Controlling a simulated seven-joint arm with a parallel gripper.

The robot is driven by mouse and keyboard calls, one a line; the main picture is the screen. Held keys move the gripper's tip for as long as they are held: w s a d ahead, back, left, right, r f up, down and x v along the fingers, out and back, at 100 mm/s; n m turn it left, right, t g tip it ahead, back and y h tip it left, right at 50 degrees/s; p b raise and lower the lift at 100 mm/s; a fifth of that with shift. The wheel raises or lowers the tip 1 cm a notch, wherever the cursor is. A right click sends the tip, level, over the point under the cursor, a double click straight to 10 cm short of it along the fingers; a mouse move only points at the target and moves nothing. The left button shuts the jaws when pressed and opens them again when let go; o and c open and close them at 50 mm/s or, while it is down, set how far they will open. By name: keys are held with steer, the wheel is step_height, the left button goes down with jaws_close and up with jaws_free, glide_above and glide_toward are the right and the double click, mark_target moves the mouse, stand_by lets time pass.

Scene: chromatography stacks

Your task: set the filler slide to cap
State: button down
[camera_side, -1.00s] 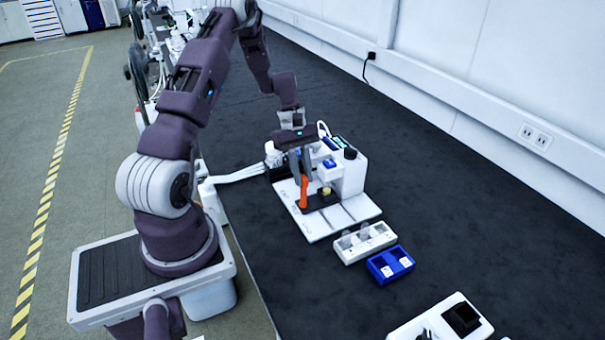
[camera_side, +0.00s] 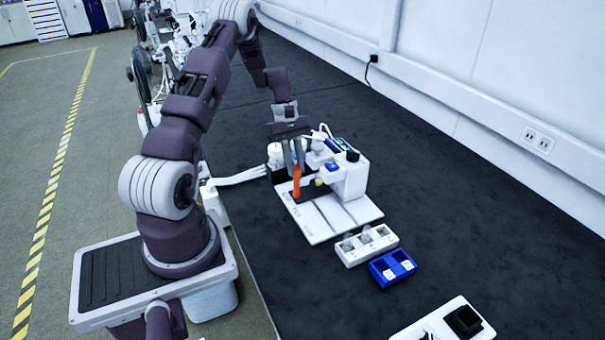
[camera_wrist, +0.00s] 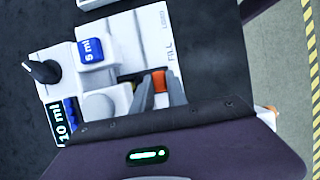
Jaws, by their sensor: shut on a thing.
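The filler (camera_side: 349,178) is a white machine on a white base plate (camera_side: 318,222), with a dark slide (camera_side: 313,191) in it. The slide's upright orange handle (camera_side: 297,182) is between the fingers of my gripper (camera_side: 292,168), which is shut on it. In the wrist view the fingers of my gripper (camera_wrist: 159,92) also hold the orange handle (camera_wrist: 159,80). LOAD and FILL are printed along the plate (camera_wrist: 152,30), and the handle sits past FILL, on the side away from LOAD.
A white rack (camera_side: 366,246) with clear pieces and a blue two-well block (camera_side: 392,267) stand in front of the plate. A white device (camera_side: 445,322) is at the near edge. The dark bench to the right is clear.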

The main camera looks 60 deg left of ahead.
steer(key=shift+a, duration=1.1)
steer(key=shift+r, duration=0.1)
steer(key=c, duration=1.3)
jaws_free()
steer(key=v, duration=0.7)
